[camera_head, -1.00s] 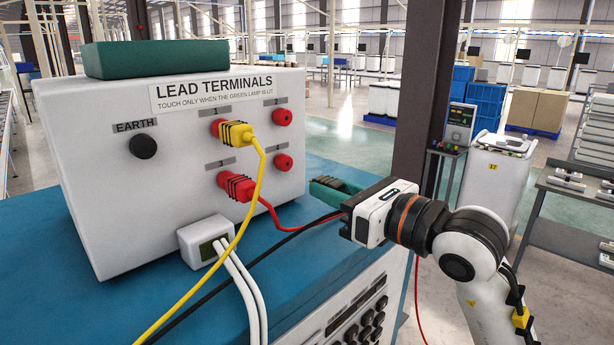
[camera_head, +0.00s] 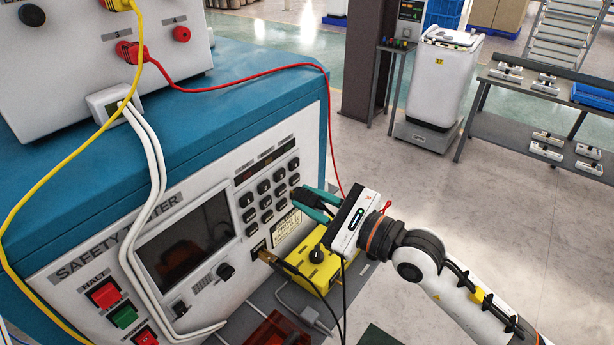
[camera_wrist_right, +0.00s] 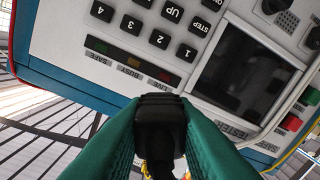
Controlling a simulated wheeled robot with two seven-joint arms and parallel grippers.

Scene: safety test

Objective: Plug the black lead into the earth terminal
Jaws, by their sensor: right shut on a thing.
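My right gripper (camera_head: 318,197) has green fingers and is in front of the tester's keypad side, below its blue top. In the right wrist view the green fingers (camera_wrist_right: 160,125) are shut on the black plug of the black lead (camera_wrist_right: 158,112). In the head view a black cable (camera_head: 344,300) hangs below the gripper. The grey terminal box (camera_head: 85,65) is at the upper left, cut by the frame edge. The earth terminal is outside the present views. My left gripper is not in view.
The safety tester's front panel (camera_head: 95,268) has a screen, keys and coloured buttons. A yellow box with a black knob (camera_head: 318,268) is just below the right gripper. A red lead (camera_head: 240,82) crosses the blue top, and yellow and white leads hang at the left.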

